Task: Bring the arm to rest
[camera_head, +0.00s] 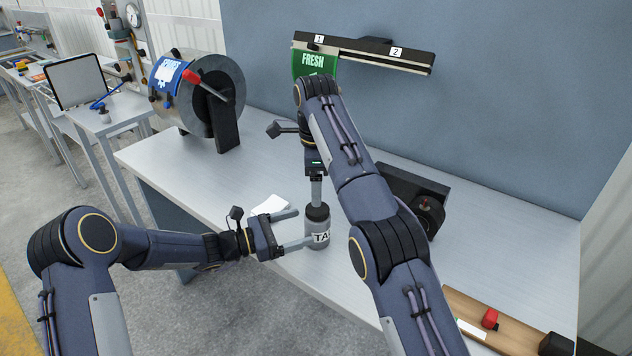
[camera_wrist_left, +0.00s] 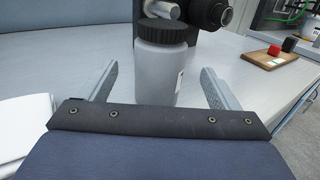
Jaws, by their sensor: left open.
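My left gripper (camera_head: 300,227) is open, its two fingers pointing right at a grey jar (camera_head: 318,240) with a black lid and a label reading "TA". The jar stands upright on the bench. In the left wrist view the jar (camera_wrist_left: 163,75) stands between the open fingers (camera_wrist_left: 158,85), with gaps at both sides. My right arm crosses the middle of the head view. Its gripper (camera_head: 316,192) points down just above the jar lid; its fingers are seen edge-on, so I cannot tell their opening or whether they touch the lid.
A white card (camera_head: 270,205) lies behind my left gripper. A metal drum (camera_head: 208,95) stands at the back left of the bench (camera_head: 195,165). A wall rail (camera_head: 385,52) bears a green "FRESH" sheet (camera_head: 314,63). A black device (camera_head: 415,190) and wooden board (camera_head: 475,315) are right.

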